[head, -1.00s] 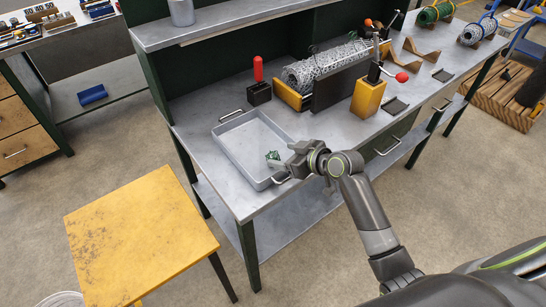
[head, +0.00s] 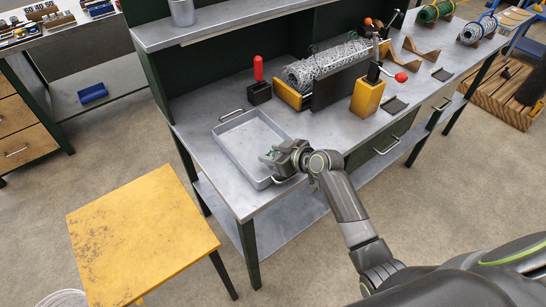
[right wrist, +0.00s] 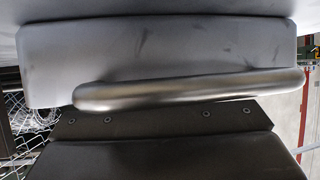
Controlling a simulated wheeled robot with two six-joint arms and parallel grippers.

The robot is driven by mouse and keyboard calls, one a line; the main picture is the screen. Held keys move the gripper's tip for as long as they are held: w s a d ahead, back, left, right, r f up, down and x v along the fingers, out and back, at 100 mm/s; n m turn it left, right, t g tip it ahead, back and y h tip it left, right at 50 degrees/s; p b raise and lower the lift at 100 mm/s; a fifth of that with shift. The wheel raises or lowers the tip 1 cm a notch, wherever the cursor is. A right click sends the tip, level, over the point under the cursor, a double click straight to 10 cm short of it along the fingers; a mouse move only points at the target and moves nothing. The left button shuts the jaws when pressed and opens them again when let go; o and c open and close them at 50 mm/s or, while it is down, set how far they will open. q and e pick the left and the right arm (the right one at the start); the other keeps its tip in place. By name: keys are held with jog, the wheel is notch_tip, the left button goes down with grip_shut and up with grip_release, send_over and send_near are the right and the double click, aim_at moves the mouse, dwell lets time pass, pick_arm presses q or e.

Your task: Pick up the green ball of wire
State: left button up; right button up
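The right wrist view shows a grey panel with a metal bar handle (right wrist: 190,88) very close; no green wire shows there. My left gripper is not in view.
A red-handled tool in a black block (head: 259,92), a wire mesh roll (head: 325,62) and a yellow block (head: 367,98) stand behind and right of the tray. A yellow stool (head: 140,235) stands at the front left. The bench's front left is clear.

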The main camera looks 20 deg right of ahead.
jog(key=shift+c, duration=1)
